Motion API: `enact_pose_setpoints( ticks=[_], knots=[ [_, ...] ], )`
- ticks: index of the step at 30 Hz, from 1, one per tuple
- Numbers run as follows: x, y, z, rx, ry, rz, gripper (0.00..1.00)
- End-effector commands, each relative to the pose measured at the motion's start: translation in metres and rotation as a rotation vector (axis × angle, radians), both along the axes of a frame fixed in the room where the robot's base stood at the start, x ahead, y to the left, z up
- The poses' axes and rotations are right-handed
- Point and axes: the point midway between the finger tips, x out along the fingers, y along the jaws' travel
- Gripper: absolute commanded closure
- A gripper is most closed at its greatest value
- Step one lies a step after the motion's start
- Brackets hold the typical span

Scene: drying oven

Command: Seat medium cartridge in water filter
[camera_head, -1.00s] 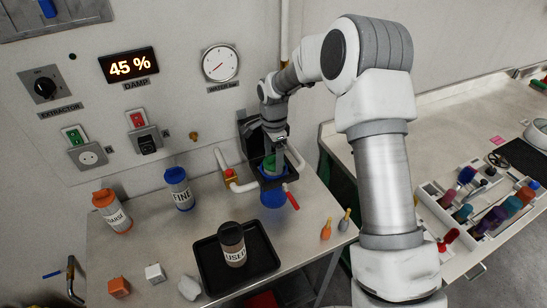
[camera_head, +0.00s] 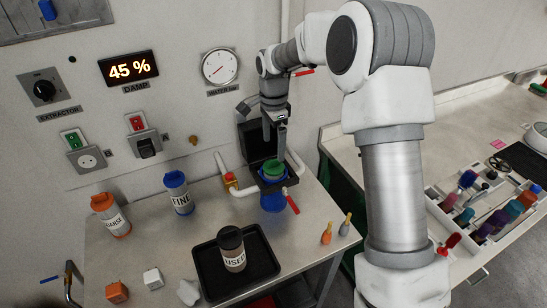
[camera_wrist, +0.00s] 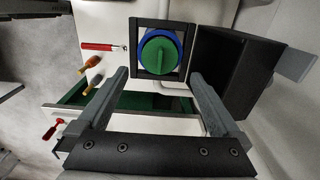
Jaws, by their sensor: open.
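The water filter has a blue bowl (camera_head: 272,202) below a black square frame, with its black lid (camera_head: 262,143) standing open behind. The green-capped medium cartridge (camera_head: 273,168) is upright in the filter's opening. In the wrist view, the round green top (camera_wrist: 157,52) lies inside the blue ring, within the black frame. How deep it sits is hard to tell. My gripper (camera_head: 275,143) is open and empty, above the cartridge and apart from it. Both fingers (camera_wrist: 160,76) show spread in the wrist view.
A red-handled valve lever (camera_head: 292,202) is by the filter's right side. FINE (camera_head: 180,195) and COARSE (camera_head: 110,214) cartridges stand to the left. A USED cartridge (camera_head: 231,248) stands in a black tray (camera_head: 262,268) in front. White pipes run beside the filter.

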Motion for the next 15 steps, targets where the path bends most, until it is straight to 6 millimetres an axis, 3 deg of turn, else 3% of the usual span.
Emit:
enact_pose_setpoints(
  ticks=[6, 15],
  knots=[
    [0.0, 0.001, 0.036, 0.001, -0.002, 0.0, 0.0],
    [-0.002, -0.001, 0.049, -0.001, -0.003, 0.008, 0.0]
  ],
)
